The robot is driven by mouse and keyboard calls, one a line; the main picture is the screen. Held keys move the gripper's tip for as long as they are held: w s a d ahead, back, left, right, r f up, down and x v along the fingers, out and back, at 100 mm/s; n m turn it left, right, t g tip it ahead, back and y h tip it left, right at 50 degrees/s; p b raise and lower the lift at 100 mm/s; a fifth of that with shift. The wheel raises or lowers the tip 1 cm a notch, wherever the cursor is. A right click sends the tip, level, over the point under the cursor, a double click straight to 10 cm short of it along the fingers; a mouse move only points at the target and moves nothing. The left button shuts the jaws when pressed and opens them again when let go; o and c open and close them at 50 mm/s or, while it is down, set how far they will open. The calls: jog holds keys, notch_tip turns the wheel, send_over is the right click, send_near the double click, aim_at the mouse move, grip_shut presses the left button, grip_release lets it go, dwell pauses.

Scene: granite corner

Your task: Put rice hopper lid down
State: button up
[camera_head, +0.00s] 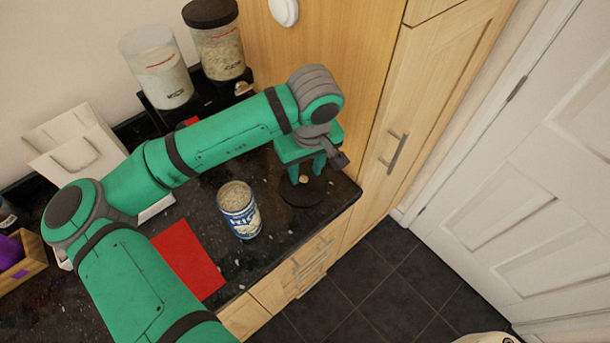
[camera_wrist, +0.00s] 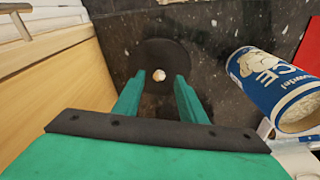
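The black round lid (camera_head: 296,196) with a pale knob (camera_head: 304,179) lies flat on the dark counter near its front right corner. In the wrist view the lid (camera_wrist: 148,52) is ahead of my gripper, with the knob (camera_wrist: 159,75) between the two fingers. My gripper (camera_head: 306,171) is over the lid and points down. In the wrist view my gripper (camera_wrist: 159,80) has its fingers apart, with a gap on each side of the knob. The left clear hopper (camera_head: 160,70) at the back has an open top. The right hopper (camera_head: 220,50) wears a black lid.
A blue and white rice can (camera_head: 240,210) stands left of the lid. A red sheet (camera_head: 187,258) lies farther left. A white box (camera_head: 75,145) and wooden tray (camera_head: 25,262) are at far left. A tall wooden cupboard (camera_head: 425,95) stands close to the right of my gripper.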

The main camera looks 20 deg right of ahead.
notch_tip(320, 180, up, 8)
jog(key=shift+s, duration=0.45)
jog(key=shift+d+f, duration=0.1)
